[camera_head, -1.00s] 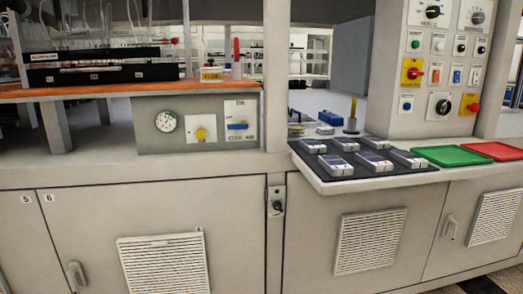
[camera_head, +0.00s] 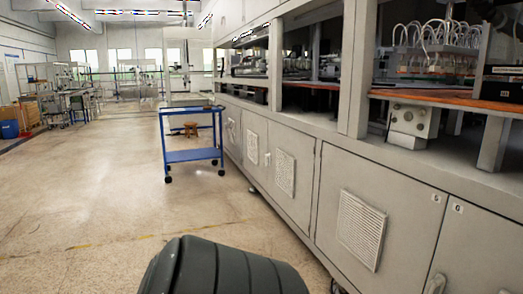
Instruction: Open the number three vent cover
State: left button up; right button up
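Louvered vent covers sit on the grey cabinet doors along the right side. The nearest vent cover (camera_head: 362,228) is on a large door whose right edge carries a label that looks like 5. A second vent cover (camera_head: 284,173) is further along, and a third, smaller one (camera_head: 252,148) is beyond it. All three look flush with their doors. I cannot read a number three on any of them. Neither of my grippers is in view.
A blue wheeled cart (camera_head: 192,140) stands on the floor beside the cabinet row, with a brown stool (camera_head: 191,129) behind it. A dark ribbed rounded object (camera_head: 222,270), unclear what, fills the bottom middle. The floor (camera_head: 90,200) at left is open.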

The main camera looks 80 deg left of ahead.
aim_at(253, 138)
jog(key=u, duration=2.7)
jog(key=i+j+u, duration=0.2)
jog(key=i, duration=0.2)
jog(key=i+u, duration=0.15)
jog(key=i, duration=0.25)
jog(key=i+u, duration=0.25)
jog(key=i, duration=1.45)
jog(key=i+j+z, duration=0.1)
jog(key=i, duration=1.55)
jog(key=i+j+z, duration=0.1)
jog(key=i+z, duration=0.25)
jog(key=i+j+z, duration=0.2)
jog(key=i+z, duration=0.15)
jog(key=i+j+z, duration=0.85)
jog(key=j+z, duration=0.25)
jog(key=i+j+z, duration=0.3)
jog(key=j+z, duration=0.25)
jog(key=j, duration=0.2)
jog(key=i+j+z, duration=0.1)
jog(key=j+z, duration=0.2)
jog(key=j, duration=0.1)
